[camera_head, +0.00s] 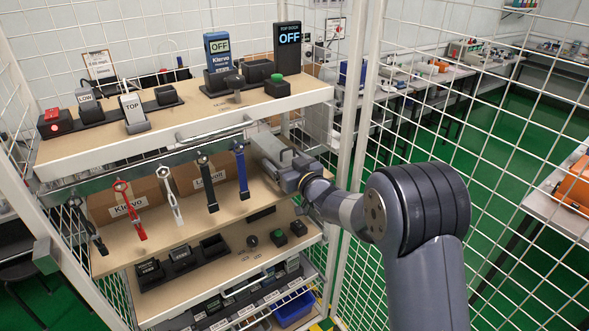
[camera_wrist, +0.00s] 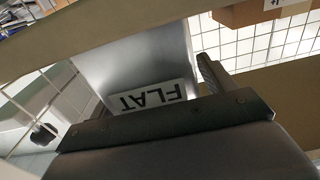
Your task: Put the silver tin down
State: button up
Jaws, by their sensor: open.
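The silver tin shows in the wrist view (camera_wrist: 140,68) as a smooth grey metal body with a white label reading FLAT, upside down in the picture. In the head view the tin (camera_head: 267,147) is a small grey shape at the right end of the middle shelf (camera_head: 236,210), partly hidden by my gripper (camera_head: 290,165). My gripper is open, with its jaws around or close beside the tin. One dark finger shows to the right of the tin in the wrist view. The tin's underside is hidden, so I cannot tell whether it touches the shelf.
The upper shelf (camera_head: 180,122) carries several testers and docks just above my gripper. Straps, including a blue one (camera_head: 242,168), hang from a rail to its left. Cardboard boxes (camera_head: 207,178) stand behind them. A wire mesh wall (camera_head: 480,130) and post stand at the right.

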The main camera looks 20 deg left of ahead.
jog(key=b+v, duration=0.2)
jog(key=v, duration=1)
jog(key=shift+a, duration=0.1)
jog(key=p+x, duration=0.2)
jog(key=x, duration=1)
jog(key=shift+r, duration=1.6)
jog(key=shift+f, duration=0.1)
